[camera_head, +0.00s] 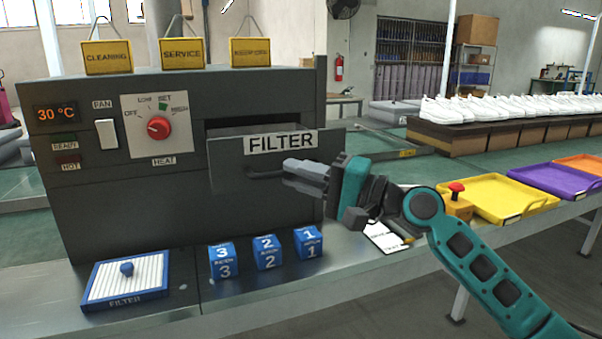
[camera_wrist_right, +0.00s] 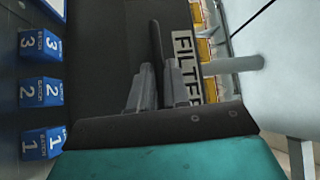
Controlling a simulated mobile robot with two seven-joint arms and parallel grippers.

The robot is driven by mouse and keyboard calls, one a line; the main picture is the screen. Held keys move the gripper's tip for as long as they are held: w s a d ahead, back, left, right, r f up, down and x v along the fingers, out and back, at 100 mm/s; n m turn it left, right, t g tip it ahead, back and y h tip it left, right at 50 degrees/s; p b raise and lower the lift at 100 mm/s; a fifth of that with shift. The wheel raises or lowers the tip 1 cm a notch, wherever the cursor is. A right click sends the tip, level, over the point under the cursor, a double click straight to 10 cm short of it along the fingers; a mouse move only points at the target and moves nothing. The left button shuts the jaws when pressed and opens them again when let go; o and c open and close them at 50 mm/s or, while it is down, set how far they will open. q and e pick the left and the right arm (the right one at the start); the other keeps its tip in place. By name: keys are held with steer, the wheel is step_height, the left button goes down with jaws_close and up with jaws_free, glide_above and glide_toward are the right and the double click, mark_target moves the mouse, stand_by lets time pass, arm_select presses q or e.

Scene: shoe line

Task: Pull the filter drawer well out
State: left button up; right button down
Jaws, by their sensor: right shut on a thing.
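My right gripper (camera_head: 288,172) is shut on the drawer's dark handle (camera_head: 262,175). In the right wrist view the two fingers (camera_wrist_right: 158,85) close on the dark handle (camera_wrist_right: 157,42), beside the FILTER label (camera_wrist_right: 187,68). How far the drawer is out is hard to judge. A blue-framed white filter (camera_head: 126,279) lies on the bench at left. My left gripper is not in view.
Blue numbered blocks 3 (camera_head: 222,260), 2 (camera_head: 267,253) and 1 (camera_head: 308,243) stand on the bench below the drawer. A white card (camera_head: 386,238) lies under my right arm. A red button on a yellow box (camera_head: 457,200) and a yellow tray (camera_head: 497,198) are further right.

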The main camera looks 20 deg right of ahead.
steer(key=shift+s, duration=0.3)
steer(key=c, duration=1.2)
jaws_free()
steer(key=shift+o, duration=0.2)
steer(key=b+v, duration=0.1)
steer(key=v, duration=1.2)
steer(key=shift+b, duration=0.4)
steer(key=shift+w+f, duration=0.1)
steer(key=shift+w, duration=0.05)
